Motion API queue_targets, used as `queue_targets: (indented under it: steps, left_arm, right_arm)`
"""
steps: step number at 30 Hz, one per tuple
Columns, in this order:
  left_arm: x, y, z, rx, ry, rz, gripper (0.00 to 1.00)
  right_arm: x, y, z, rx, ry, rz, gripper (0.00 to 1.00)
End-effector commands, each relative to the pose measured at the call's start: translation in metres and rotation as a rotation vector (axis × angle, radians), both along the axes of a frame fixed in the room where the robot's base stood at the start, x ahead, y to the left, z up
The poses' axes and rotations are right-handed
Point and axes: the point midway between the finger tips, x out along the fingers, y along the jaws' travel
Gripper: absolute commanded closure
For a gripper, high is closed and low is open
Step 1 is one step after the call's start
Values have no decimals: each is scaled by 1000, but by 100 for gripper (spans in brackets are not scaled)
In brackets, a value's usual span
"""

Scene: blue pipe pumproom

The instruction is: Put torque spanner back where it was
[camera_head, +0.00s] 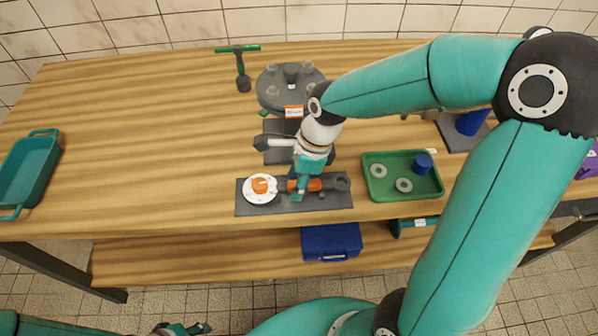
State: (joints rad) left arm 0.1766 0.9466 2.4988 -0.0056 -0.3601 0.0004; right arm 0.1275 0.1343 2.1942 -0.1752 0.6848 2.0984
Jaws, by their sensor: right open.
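A tool with an orange grip (311,185) and a dark rounded end, which looks like the torque spanner, lies along a dark grey mat (244,208) near the table's front edge. My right gripper (299,190) is open and points down over the orange grip. Its fingers hide part of the tool, and I cannot tell whether they touch it. A white disc (260,189) with an orange centre lies on the left part of the same mat. My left gripper (184,329) shows only partly at the bottom edge, away from the table; its jaws are unclear.
Behind stand a grey flange (273,86) with bolts and a green T-handled tool (241,64). A green tray (378,195) holds rings and a blue cylinder. A teal bin (28,170) is far left. A blue case (331,241) sits on the lower shelf. The table's left middle is clear.

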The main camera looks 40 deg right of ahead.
Motion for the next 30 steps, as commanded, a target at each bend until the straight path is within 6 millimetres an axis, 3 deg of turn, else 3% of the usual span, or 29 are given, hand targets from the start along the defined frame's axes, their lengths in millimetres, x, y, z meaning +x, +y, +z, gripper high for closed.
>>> queue_targets:
  steps: [4, 7, 21, 30]
  left_arm:
    - [0, 0, 11, 0, 0, 0, 60]
    - [0, 0, 9, 0, 0, 0, 60]
    - [0, 0, 13, 0, 0, 0, 60]
    - [0, 0, 14, 0, 0, 0, 60]
  right_arm:
    - [0, 0, 13, -1, -1, 0, 51]
    - [0, -3, 24, -1, -6, -2, 51]
    - [-11, -23, 111, 0, -4, 1, 51]
    - [-14, -26, 126, 0, 0, 2, 51]
